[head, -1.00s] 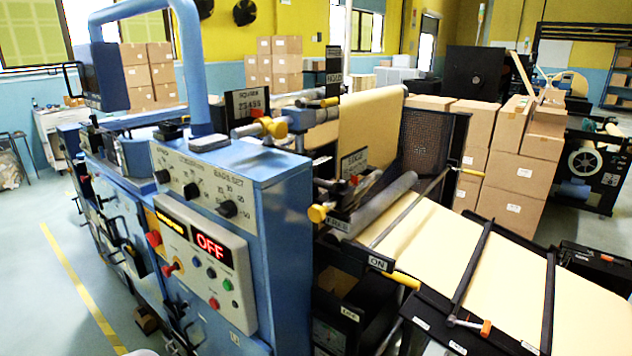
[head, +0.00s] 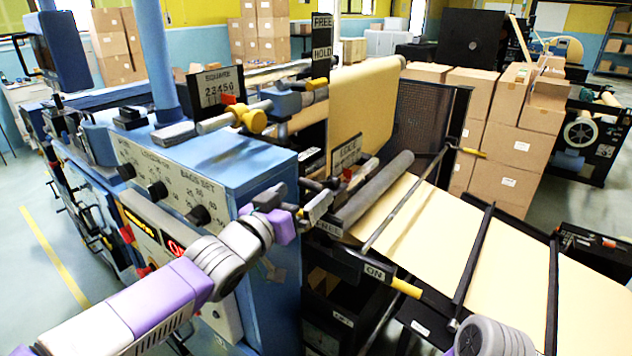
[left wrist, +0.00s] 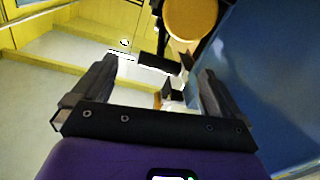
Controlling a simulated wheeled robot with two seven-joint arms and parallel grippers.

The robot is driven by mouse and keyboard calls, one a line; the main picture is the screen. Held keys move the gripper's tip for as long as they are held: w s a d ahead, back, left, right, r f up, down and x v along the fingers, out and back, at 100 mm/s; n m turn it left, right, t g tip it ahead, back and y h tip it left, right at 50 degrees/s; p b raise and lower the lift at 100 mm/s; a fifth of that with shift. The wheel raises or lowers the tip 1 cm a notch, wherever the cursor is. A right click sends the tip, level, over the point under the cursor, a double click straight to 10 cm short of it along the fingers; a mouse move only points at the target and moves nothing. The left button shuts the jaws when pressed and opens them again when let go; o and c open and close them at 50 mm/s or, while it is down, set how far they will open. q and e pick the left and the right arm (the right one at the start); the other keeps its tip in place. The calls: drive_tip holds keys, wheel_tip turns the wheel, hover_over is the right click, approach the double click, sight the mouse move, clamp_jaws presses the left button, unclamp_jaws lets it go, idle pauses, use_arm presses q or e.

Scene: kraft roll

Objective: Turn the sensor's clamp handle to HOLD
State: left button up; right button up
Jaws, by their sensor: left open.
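A FREE/HOLD sign (head: 322,38) stands upright above the sensor rail in the head view. Just below it a yellow-tipped clamp handle (head: 317,84) lies roughly level, pointing right. The handle's exact setting is too small to tell. My left gripper (head: 316,203) is at the near corner of the blue cabinet, well below and apart from that handle. In the left wrist view its fingers (left wrist: 155,85) are spread, with no object clearly held. A round yellow knob (left wrist: 190,18) shows beyond the right finger. My right gripper is out of view.
A yellow knob (head: 250,118) sits on the rod beside the SQUARE scale sign (head: 215,88). The blue cabinet (head: 230,160), grey roller (head: 375,188) and a yellow-tipped ON lever (head: 405,287) surround my left gripper. Kraft paper (head: 425,240) slopes right. Stacked cartons (head: 495,105) stand behind.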

sight(316, 184)
use_arm(q)
drive_tip(key=b+x, duration=0.1)
drive_tip(key=x, duration=0.4)
drive_tip(key=shift+f, duration=0.15)
drive_tip(key=shift+w+d, duration=0.35)
drive_tip(key=shift+w, duration=0.1)
drive_tip(key=shift+c, duration=0.5)
